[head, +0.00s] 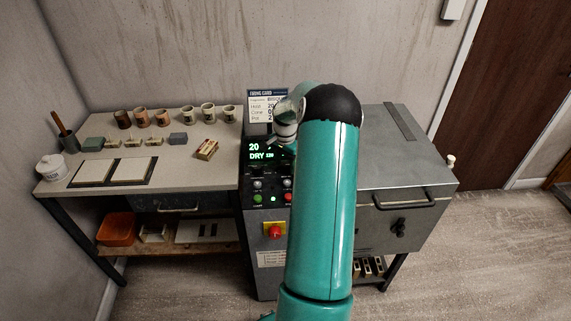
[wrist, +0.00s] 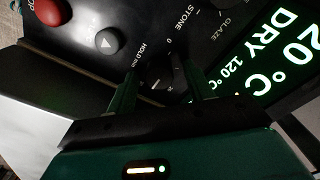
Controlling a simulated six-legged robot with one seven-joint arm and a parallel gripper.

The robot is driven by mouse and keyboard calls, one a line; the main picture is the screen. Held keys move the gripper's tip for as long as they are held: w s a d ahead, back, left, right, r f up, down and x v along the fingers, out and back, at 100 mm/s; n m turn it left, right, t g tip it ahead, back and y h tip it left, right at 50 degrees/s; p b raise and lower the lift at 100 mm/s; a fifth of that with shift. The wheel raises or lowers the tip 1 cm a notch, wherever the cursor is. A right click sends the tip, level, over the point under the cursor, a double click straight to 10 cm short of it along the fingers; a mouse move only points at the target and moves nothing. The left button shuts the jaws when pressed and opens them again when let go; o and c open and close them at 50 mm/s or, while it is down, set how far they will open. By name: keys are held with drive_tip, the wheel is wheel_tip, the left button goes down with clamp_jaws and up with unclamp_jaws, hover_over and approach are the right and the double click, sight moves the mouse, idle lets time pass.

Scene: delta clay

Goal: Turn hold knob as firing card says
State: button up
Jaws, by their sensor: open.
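The hold knob (wrist: 160,72) is a black dial beside the "HOLD min" lettering in the wrist view. A 0 mark is legible near it, but its exact setting cannot be read. My gripper (wrist: 163,82) is open, with one finger on each side of the knob; contact cannot be told. In the head view my arm hides the knob. The firing card (head: 262,106) stands behind the control panel, partly covered by my arm. Its "Hold" line seems to read 20, possibly cut off. The panel's display (head: 258,151) shows 20 and DRY 120 in green.
The worktable (head: 55,183) at left holds pots, tiles and small blocks. The grey kiln (head: 385,150) with a front handle stands at right.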

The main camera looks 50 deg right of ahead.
drive_tip(key=shift+s+f, duration=0.1)
drive_tip(key=shift+f, duration=0.15)
drive_tip(key=shift+c, duration=0.2)
drive_tip(key=c, duration=0.9)
drive_tip(key=shift+n, duration=0.3)
drive_tip(key=n, duration=1.1)
